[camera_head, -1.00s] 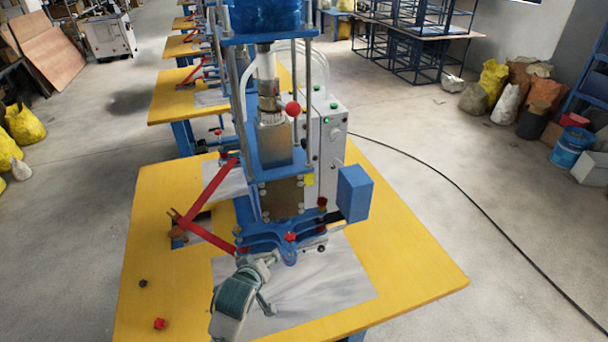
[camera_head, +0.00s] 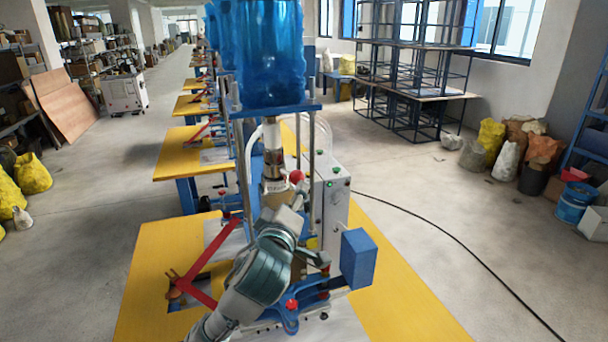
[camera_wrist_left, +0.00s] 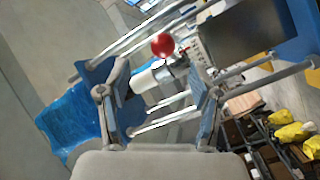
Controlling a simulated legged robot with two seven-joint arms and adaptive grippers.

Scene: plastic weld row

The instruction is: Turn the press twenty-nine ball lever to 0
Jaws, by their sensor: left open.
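The press's ball lever has a red ball (camera_head: 296,177) on the front of the press column. It also shows in the left wrist view (camera_wrist_left: 162,45), beyond my fingers and between their directions, with a pale cylinder of the press near it. My left gripper (camera_head: 297,203) is just below the ball in the head view, in front of the press. In the left wrist view my left gripper (camera_wrist_left: 160,100) has its two fingers spread wide with nothing held between them. The ball looks apart from both fingers. My arm hides part of the press's lower front. My right gripper is not in view.
The blue press (camera_head: 264,50) stands on a yellow table (camera_head: 150,260). A red lever arm (camera_head: 215,260) is left of my arm. A grey control box (camera_head: 330,200) and a blue box (camera_head: 357,258) are on the right. Metal rods flank the column.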

